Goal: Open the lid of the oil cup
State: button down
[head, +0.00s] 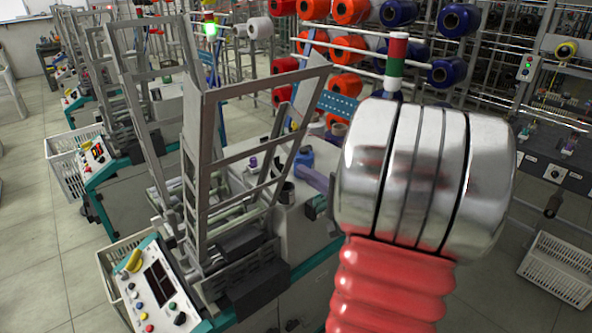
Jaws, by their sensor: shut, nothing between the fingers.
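No oil cup or lid can be singled out in the head view. The nearest winding machine (310,215) stands in the middle, with a grey metal frame on its front. Small parts lie on its top, among them a blue item (303,160) and a purple bar (313,178); they are too small to name surely. My arm, with a silver joint and red bellows, fills the right middle and hides the machine's right side. My gripper does not show.
A control panel (158,295) with buttons is at the lower left front. White crates (68,175) stand on the floor to the left, another (558,268) at the right. A rack of red and blue bobbins (350,50) stands behind.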

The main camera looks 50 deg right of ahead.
jog(key=s, duration=0.5)
jog(key=shift+s+a+r, duration=0.25)
jog(key=shift+a+r, duration=0.05)
dwell(0.4)
jog(key=w+a+f+n+g+y, duration=0.1)
jog(key=w+a+n+g+y, duration=0.3)
jog(key=a, duration=0.8)
jog(key=w+a+f+n+g+y, duration=0.15)
jog(key=a+n+y, duration=0.3)
jog(key=a, duration=0.65)
jog(key=s+a+f+n+g+h, duration=0.1)
jog(key=s+a+f+n+g, duration=0.15)
jog(key=s+a+g, duration=0.35)
jog(key=s+a+f+n+g+h, duration=0.1)
jog(key=s+a+f+n+g, duration=0.2)
jog(key=a, duration=0.6)
jog(key=shift+s+d+r+n+t+h, duration=0.25)
jog(key=shift+r+n+t+h, duration=0.05)
jog(key=shift+r+n+h, duration=0.5)
jog(key=shift+s+d+r+n+t+h, duration=0.2)
jog(key=shift+s+r+n+t+h, duration=0.15)
jog(key=shift+r+n+h, duration=0.5)
jog(key=shift+s+d+r+n+t+h, duration=0.2)
jog(key=shift+d+r+n+t+h, duration=0.1)
jog(key=shift+r+n+h, duration=0.55)
